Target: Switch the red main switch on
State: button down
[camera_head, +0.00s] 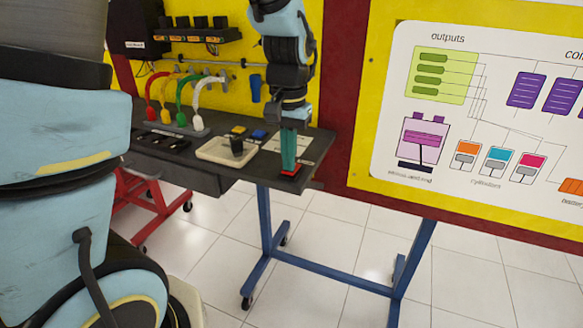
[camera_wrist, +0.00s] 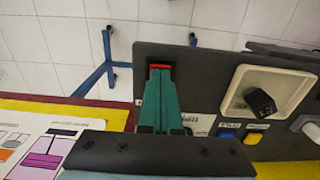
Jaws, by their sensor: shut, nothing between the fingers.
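The red main switch (camera_head: 290,170) is a small red piece near the front right corner of the dark bench top. My gripper (camera_head: 289,168) points down over it with its green fingers together and empty. In the wrist view the red switch (camera_wrist: 159,67) shows just past the fingertips of my gripper (camera_wrist: 160,75). The fingers cover part of the switch, and I cannot tell whether they touch it or which way it is set.
A cream tray (camera_head: 212,153) with a black block (camera_head: 237,147) stands left of my gripper. Yellow (camera_head: 238,130) and blue (camera_head: 259,134) pieces sit behind it. Coloured cables (camera_head: 165,100) rise farther left. A yellow panel with a white diagram board (camera_head: 480,120) stands at the right.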

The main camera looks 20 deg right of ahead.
jog(key=shift+f, duration=0.2)
jog(key=shift+r, duration=0.1)
notch_tip(320, 180, up, 7)
jog(key=p, duration=0.6)
dwell(0.5)
jog(key=shift+w+a, duration=0.2)
jog(key=shift+a, duration=0.15)
jog(key=a+f+n+t, duration=0.1)
jog(key=a+n, duration=0.6)
jog(key=a, duration=1.7)
jog(key=shift+w+a+f+t, duration=0.15)
jog(key=shift+w+a+t, duration=0.15)
jog(key=shift+w, duration=0.15)
